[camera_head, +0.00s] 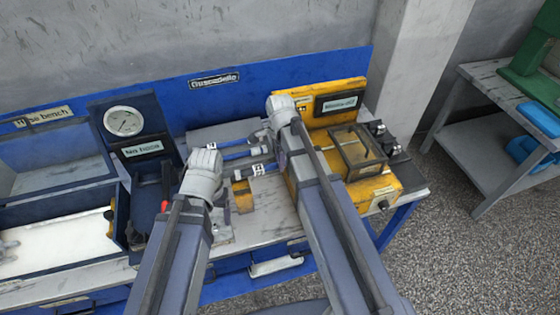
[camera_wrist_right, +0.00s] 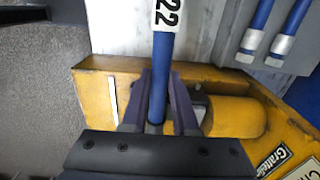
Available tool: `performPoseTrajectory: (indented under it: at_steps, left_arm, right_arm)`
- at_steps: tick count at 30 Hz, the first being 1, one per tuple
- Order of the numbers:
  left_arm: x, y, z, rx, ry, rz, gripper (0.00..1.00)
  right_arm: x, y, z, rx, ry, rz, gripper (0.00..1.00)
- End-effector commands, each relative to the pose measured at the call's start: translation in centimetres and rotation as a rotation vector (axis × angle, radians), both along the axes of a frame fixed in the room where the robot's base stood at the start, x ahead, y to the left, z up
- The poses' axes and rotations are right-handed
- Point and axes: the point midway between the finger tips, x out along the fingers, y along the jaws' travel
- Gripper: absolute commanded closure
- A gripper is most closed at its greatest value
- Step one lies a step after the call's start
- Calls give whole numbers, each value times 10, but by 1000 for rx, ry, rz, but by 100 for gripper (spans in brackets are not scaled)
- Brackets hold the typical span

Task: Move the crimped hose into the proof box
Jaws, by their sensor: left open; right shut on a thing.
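A blue hose (camera_wrist_right: 160,66) with a white tag reading 22 runs between the fingers of my right gripper (camera_wrist_right: 161,92), which is shut on it. In the head view, what looks like the same hose (camera_head: 266,168) extends left from beside my right forearm, in front of the yellow machine; the fingers there are mostly hidden. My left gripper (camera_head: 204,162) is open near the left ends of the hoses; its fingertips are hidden. A dark blue, open-topped box with a white bed (camera_head: 62,237) stands at the left; I cannot tell whether it is the proof box.
A yellow machine (camera_head: 384,186) with a caged window stands at the right. More blue hoses (camera_head: 236,154) lie on a grey rack, also seen in the right wrist view (camera_wrist_right: 262,17). A gauge panel (camera_head: 124,122) stands behind the left arm. A grey side table (camera_head: 478,140) is far right.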

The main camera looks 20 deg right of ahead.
Motion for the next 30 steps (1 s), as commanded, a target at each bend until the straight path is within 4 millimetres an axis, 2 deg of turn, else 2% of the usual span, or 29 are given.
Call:
performPoseTrajectory:
  at_steps: [1,6,13,17,25,28,30]
  left_arm:
    - [0,0,18,0,0,0,25]
    - [0,0,43,0,0,-1,25]
    - [0,0,56,0,0,0,25]
    - [0,0,50,0,0,0,25]
    - [0,0,10,0,0,0,25]
    - [0,0,3,0,0,0,25]
    - [0,0,4,0,0,0,31]
  right_arm:
    - [0,0,17,0,0,0,100]
    - [0,0,43,0,0,0,100]
    - [0,0,56,0,0,0,100]
    - [0,0,50,0,0,0,100]
    - [0,0,10,0,0,0,100]
    - [0,0,3,0,0,0,100]
    - [0,0,4,0,0,0,100]
